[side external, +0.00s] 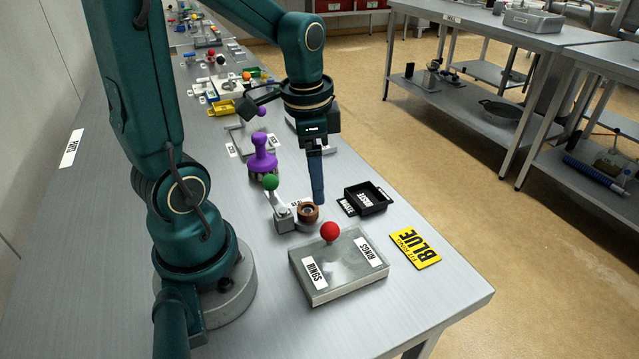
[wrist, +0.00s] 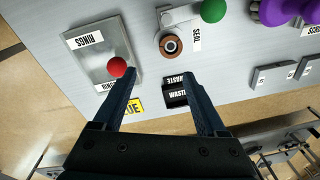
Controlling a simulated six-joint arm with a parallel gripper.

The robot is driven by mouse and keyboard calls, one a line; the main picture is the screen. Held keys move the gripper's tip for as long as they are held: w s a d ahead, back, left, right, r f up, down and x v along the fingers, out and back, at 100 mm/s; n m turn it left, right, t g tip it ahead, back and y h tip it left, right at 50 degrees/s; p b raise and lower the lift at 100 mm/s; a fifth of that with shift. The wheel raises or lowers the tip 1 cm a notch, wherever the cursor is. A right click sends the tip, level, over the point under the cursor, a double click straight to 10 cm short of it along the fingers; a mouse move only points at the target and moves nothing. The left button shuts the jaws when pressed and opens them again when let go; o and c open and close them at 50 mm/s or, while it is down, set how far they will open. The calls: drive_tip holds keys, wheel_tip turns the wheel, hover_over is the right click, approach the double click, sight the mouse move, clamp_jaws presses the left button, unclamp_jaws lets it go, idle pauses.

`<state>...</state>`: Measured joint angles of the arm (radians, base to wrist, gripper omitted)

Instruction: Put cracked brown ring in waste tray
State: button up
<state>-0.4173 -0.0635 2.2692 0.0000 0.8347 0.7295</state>
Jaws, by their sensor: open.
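The brown ring (side external: 308,212) sits around a small post beside a grey block with a green ball handle; a crack cannot be made out. It also shows in the wrist view (wrist: 171,45), near a SEAL label. The black waste tray (side external: 368,198) lies to the right of the ring on the bench and shows in the wrist view (wrist: 176,98); I see nothing in it. My gripper (wrist: 146,73) is open and empty, pointing down above the bench near the ring and tray. In the side view, its fingers (side external: 317,192) overlap into one shape.
A grey lidded box (side external: 338,268) labelled RINGS, with a red knob (side external: 329,231), stands in front of the ring. A yellow sign (side external: 415,248) reading BLUE lies to its right. A green ball handle (side external: 270,181) and purple knob (side external: 262,158) rise behind the ring.

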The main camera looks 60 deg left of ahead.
drive_tip(key=s+d+r+n+t, duration=0.3)
drive_tip(key=d+r+t, duration=0.1)
drive_tip(key=d+r, duration=0.2)
drive_tip(key=shift+s+d, duration=0.2)
drive_tip(key=shift+d, duration=0.65)
drive_tip(key=shift+o, duration=0.5)
drive_tip(key=shift+s+d+r+n+t, duration=0.15)
drive_tip(key=shift+s+d+n+t, duration=0.15)
drive_tip(key=shift+s+d, duration=0.1)
